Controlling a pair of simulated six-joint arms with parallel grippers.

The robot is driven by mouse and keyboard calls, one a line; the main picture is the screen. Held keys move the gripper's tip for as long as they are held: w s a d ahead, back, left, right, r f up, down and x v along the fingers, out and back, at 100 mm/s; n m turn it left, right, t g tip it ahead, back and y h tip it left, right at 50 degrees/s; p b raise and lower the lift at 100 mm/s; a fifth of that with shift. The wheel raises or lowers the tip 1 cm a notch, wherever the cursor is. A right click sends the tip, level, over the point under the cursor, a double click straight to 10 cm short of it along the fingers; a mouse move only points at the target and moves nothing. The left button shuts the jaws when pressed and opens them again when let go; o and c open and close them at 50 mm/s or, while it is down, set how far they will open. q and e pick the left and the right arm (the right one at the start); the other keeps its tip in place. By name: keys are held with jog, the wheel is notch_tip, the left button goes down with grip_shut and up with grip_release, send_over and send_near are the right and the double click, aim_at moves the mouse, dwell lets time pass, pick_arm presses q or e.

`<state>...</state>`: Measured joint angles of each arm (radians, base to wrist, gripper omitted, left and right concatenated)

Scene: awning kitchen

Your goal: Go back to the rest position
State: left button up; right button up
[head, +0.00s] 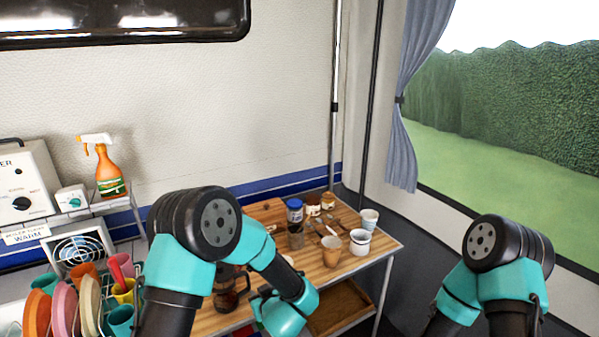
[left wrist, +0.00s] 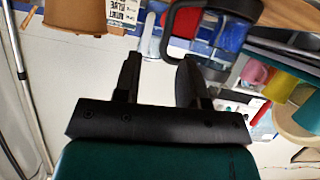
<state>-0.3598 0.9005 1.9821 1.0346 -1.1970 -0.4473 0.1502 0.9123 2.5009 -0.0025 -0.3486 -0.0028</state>
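My left arm bends over the wooden table (head: 335,272) in the head view; its gripper is hidden there behind my own arm links. In the left wrist view my left gripper (left wrist: 159,68) has its two black fingers apart, with nothing seen clamped between them. The dark handle of a glass carafe (left wrist: 228,34) lies just beyond the fingertips; I cannot tell whether they touch. The carafe also shows in the head view (head: 228,296), partly behind my left arm. My right arm stands at the lower right of the head view, with its gripper out of view.
On the table stand a blue-lidded jar (head: 295,213), a tan cup (head: 331,250), a white mug (head: 360,241) and a paper cup (head: 369,218). A rack of colourful plates (head: 64,306) and cups is at the lower left. An orange spray bottle (head: 108,172) stands on a shelf behind.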

pick_arm(q)
jog(key=s+f+m+g+h, duration=0.2)
jog(key=s+f+m+h, duration=0.1)
jog(key=f+h, duration=0.55)
jog(key=s+a+f+g, duration=0.3)
jog(key=s, duration=0.4)
jog(key=s+a+f+m+g+h, duration=0.1)
jog(key=s+a+f+g, duration=0.2)
jog(key=s, duration=0.5)
jog(key=s+a+f+m+g+h, duration=0.1)
jog(key=s+a+f+g, duration=0.1)
jog(key=s, duration=0.5)
notch_tip(320, 180, down, 2)
jog(key=shift+s+a+f+g, duration=0.2)
jog(key=shift+s+a+g, duration=0.2)
jog(key=shift+a, duration=0.3)
